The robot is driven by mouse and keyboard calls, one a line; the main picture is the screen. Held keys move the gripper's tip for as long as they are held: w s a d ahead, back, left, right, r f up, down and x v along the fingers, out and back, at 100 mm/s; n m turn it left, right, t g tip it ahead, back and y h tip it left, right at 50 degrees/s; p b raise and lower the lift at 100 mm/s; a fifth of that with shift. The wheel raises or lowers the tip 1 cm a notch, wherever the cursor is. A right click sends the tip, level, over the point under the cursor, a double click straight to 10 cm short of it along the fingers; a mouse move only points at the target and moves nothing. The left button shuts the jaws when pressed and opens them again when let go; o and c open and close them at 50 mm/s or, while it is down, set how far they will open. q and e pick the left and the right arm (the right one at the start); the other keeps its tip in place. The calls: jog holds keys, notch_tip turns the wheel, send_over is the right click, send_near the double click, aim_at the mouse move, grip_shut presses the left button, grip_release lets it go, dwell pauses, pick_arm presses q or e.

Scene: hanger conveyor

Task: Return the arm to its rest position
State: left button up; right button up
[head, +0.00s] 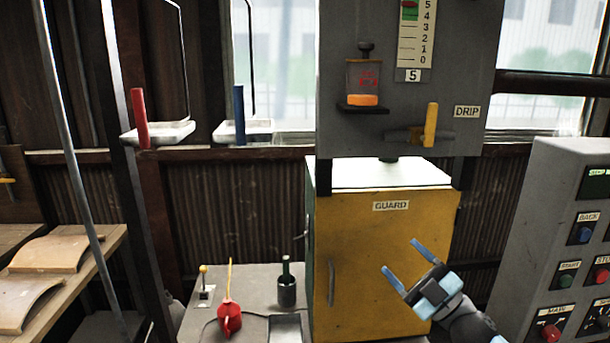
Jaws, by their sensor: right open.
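My right gripper (405,262) comes in from the lower right with its blue-tipped fingers spread apart and nothing between them. It shows in front of the lower right part of the yellow guard cabinet (380,235), whose door looks shut. I cannot tell how far it is from the cabinet. My left gripper is out of view.
Two hanging trays carry a red cylinder (140,117) and a blue cylinder (239,113). A grey drip panel with a yellow lever (430,125) hangs above the cabinet. A control console (550,190) stands right. A bench with a red oil can (229,317) is lower left.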

jog(key=s+d+f+m+h+p, duration=0.1)
jog(key=s+f+m+h, duration=0.25)
jog(key=f, duration=0.35)
jog(key=s+f+m+t+h, duration=0.1)
jog(key=s+f+m+h, duration=0.3)
jog(key=f, duration=0.3)
jog(key=s+d+f+m+h+p, duration=0.1)
jog(key=s+f+m+h, duration=0.1)
jog(key=f+m+h, duration=0.3)
jog(key=s+f+m+g+h, duration=0.2)
jog(key=s+f+m+g, duration=0.2)
jog(key=s+f, duration=1.3)
jog(key=shift+s+a+f+g+p, duration=0.15)
jog(key=shift+s+a+g+p, duration=0.3)
jog(key=shift+s+g, duration=0.65)
jog(key=shift+w, duration=0.1)
